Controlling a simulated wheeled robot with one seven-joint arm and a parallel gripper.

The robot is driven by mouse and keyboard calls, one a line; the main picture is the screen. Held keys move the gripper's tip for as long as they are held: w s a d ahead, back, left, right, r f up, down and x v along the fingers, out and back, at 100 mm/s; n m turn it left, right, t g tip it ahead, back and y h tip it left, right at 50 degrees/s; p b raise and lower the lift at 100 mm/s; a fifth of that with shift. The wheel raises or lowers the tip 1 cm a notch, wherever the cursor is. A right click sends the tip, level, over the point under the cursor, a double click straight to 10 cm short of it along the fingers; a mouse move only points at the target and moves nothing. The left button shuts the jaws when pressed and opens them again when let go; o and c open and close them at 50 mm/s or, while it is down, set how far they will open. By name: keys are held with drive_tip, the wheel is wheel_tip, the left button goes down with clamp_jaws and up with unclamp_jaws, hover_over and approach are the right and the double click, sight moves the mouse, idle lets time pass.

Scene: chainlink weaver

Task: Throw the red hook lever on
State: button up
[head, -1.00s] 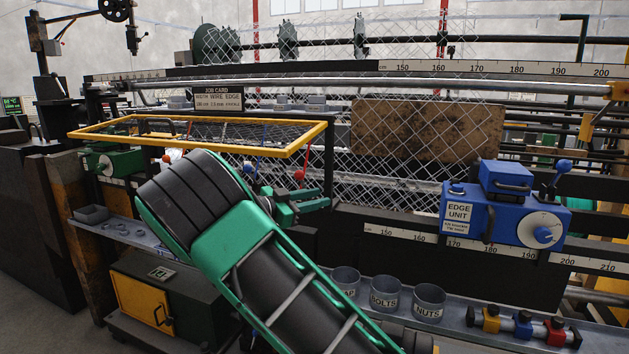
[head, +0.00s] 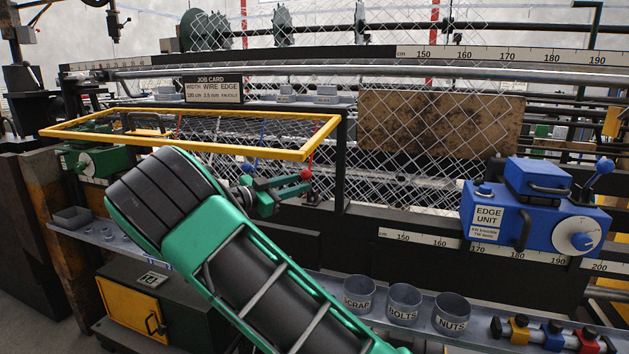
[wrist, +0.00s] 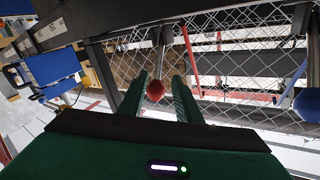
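The red hook lever shows its round red knob (head: 306,174) and thin red rod under the right end of the yellow guard frame. My gripper (head: 309,186) is at the knob in the head view, partly overlapping it. In the wrist view the red knob (wrist: 155,91) lies between the two green fingers of my gripper (wrist: 155,86), with gaps visible on both sides. The fingers are open. A blue-knobbed lever (head: 247,167) stands to the left in the head view; a blue knob (wrist: 307,102) is at the right in the wrist view.
The yellow guard frame (head: 235,152) is just above my gripper. A black upright (head: 341,165) stands close to its right, with wire mesh (head: 408,125) behind. The blue edge unit (head: 537,212) is farther right. Labelled cups (head: 404,304) stand on the front shelf.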

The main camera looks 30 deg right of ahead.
drive_tip(key=d, duration=0.6)
drive_tip(key=w+d, duration=0.1)
drive_tip(key=d, duration=0.1)
drive_tip(key=shift+w+d, duration=0.1)
drive_tip(key=shift+d, duration=0.3)
drive_tip(key=shift+c, duration=0.7)
clamp_jaws()
